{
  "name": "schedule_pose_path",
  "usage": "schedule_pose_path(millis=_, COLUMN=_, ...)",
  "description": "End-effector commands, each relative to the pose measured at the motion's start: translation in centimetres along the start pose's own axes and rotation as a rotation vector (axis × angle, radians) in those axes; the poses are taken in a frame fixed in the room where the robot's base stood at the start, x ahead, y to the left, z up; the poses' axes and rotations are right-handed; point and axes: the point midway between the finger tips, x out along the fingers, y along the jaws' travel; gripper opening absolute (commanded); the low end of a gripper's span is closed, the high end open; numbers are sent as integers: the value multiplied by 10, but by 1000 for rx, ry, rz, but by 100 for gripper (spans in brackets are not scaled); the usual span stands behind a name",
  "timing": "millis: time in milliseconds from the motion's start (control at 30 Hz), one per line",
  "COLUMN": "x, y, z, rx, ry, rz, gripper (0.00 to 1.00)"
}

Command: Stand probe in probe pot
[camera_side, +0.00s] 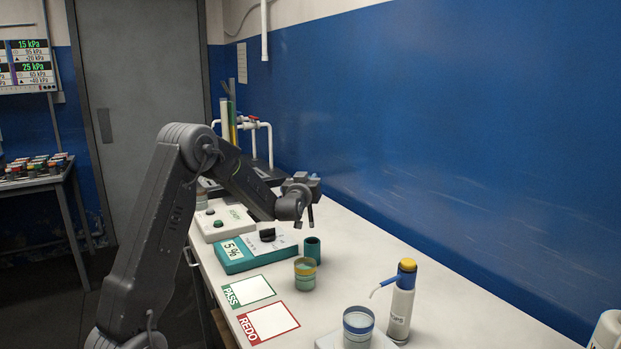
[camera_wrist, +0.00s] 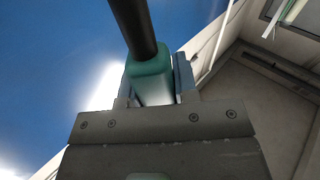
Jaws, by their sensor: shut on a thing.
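My gripper (camera_side: 306,203) is above the bench, toward its wall side. In the wrist view its jaws (camera_wrist: 155,75) are closed on the teal handle of the probe (camera_wrist: 150,84). The probe's black shaft runs out beyond the jaws, and in the side view a thin dark part of the probe (camera_side: 311,217) hangs just under the gripper. The probe pot appears to be the small dark-teal cylinder (camera_side: 312,246) on the bench, below the gripper. A gap shows between probe and pot. The pot is not seen in the wrist view.
A teal meter box (camera_side: 232,256) marked 5% stands left of the pot. A yellow-banded jar (camera_side: 305,274) stands just in front of it. PASS (camera_side: 248,291) and REDO (camera_side: 268,323) cards, a glass beaker (camera_side: 358,325) and a yellow-capped bottle (camera_side: 401,305) are nearer the camera.

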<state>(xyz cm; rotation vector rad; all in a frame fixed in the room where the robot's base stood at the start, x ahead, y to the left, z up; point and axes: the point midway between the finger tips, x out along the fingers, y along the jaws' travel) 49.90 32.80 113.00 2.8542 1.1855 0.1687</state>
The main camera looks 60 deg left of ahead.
Motion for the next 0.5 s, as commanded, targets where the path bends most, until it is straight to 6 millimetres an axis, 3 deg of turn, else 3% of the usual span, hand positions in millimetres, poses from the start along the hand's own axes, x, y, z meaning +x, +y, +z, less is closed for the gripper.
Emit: schedule_pose_path(millis=500, x=-3, y=-2, z=40, rx=-1, ry=-1, rz=1, gripper=4)
